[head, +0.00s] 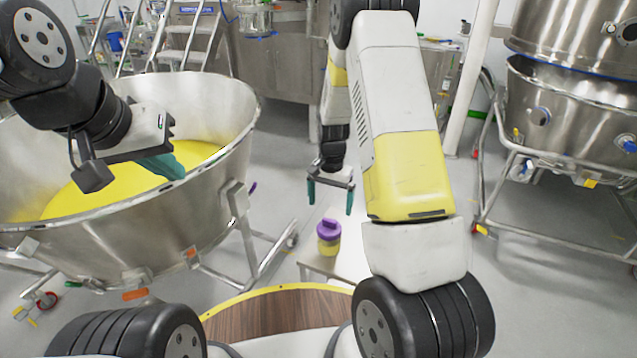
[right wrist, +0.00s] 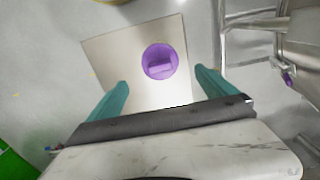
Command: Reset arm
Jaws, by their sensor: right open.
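My left gripper (head: 160,164) hangs over the near side of a large steel bowl of yellow material at the left in the head view. Its teal fingers are partly hidden, and I cannot tell how far apart they are. My right gripper (head: 330,200) points down in the middle of the head view, with its two teal fingers spread apart and nothing between them. Its open fingers also show in the right wrist view (right wrist: 160,95). A container with a purple lid (head: 328,230) and a yellow body stands below it on a small stand. The purple lid also shows in the right wrist view (right wrist: 160,61).
The steel bowl (head: 215,200) stands on a wheeled frame at left. The small stand (head: 312,262) has bare surface around the container. A steel vessel (head: 565,110) on a tubular frame stands at right. Steps (head: 185,40) and a cabinet (head: 275,70) are behind. Grey floor is open between.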

